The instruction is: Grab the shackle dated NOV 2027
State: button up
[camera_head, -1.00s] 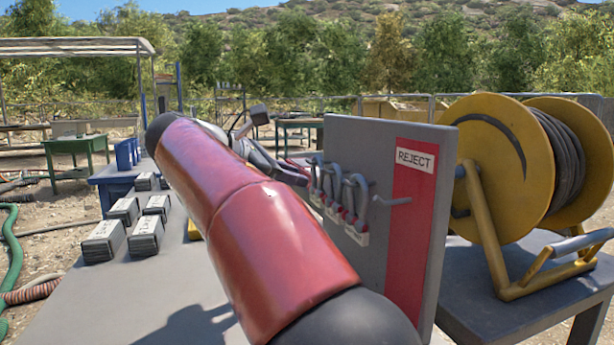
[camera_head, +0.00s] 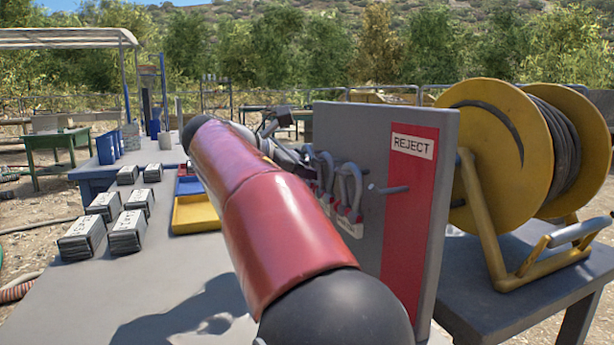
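Several grey shackles (camera_head: 348,190) hang on a peg of the upright grey board (camera_head: 335,135), right of my red arm. White tags hang below them; one tag (camera_head: 350,227) faces me, but its date is too small to read. I cannot tell which shackle is dated NOV 2027. My gripper (camera_head: 272,128) is at the far end of my arm, near the board's left edge and mostly hidden behind the arm. Whether its fingers are open or shut does not show. Part of the shackle group is hidden by the arm.
A red strip marked REJECT (camera_head: 412,146) is on the board, beside an empty peg (camera_head: 388,189). Several labelled stacks (camera_head: 82,238) and a yellow tray (camera_head: 195,213) are on the grey table left of my arm. A yellow hose reel (camera_head: 497,150) stands at right.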

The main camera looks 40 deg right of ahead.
jog(key=shift+c, duration=0.4)
grip_shut()
jog(key=shift+r, duration=0.1)
